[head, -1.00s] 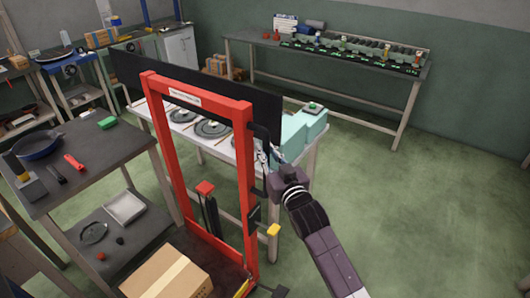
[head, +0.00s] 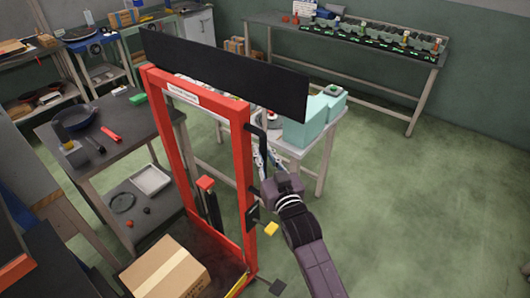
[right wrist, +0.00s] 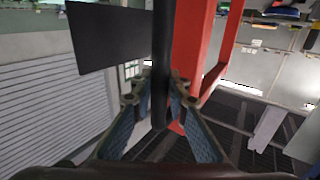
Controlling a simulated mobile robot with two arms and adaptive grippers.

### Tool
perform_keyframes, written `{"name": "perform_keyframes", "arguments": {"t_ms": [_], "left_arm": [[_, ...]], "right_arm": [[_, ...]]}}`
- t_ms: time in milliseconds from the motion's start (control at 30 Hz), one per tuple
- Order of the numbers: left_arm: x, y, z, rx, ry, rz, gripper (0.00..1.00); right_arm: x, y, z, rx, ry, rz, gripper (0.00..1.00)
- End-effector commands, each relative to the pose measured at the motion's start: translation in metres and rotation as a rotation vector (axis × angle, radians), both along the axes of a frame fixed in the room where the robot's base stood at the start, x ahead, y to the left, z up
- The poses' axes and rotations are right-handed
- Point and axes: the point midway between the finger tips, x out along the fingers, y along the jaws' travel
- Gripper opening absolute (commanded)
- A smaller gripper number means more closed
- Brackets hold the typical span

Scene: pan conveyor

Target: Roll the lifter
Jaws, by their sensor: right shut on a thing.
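The lifter (head: 240,170) is a red upright frame with a white label on its top bar. A brown cardboard box (head: 165,270) rests on its low dark platform. A black handle (head: 256,130) runs down the frame's right side. My right gripper (head: 266,158) is shut on this handle. In the right wrist view, the black handle (right wrist: 161,60) passes between the gripper's fingertips (right wrist: 158,97), with the lifter's red post (right wrist: 192,45) just beside it. My left gripper is not in view.
A black panel (head: 225,75) stands behind the lifter's top, partly hiding a white table with pans and a mint-green machine (head: 310,122). A grey table (head: 125,125) with a pan stands close on the left. Green floor on the right (head: 430,210) is clear.

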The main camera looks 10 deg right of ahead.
Motion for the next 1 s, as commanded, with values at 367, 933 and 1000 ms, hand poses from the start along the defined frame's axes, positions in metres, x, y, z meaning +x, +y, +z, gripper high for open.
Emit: {"name": "perform_keyframes", "arguments": {"t_ms": [367,933,1000], "left_arm": [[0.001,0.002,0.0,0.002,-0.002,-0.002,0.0],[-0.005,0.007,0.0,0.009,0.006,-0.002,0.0],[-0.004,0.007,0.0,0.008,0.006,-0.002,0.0]], "right_arm": [[-0.001,0.007,0.006,0.007,-0.015,0.011,0.2],[-0.014,0.003,0.0,0.002,-0.003,0.006,0.33],[-0.026,0.002,0.0,0.002,-0.002,0.006,0.33]]}}
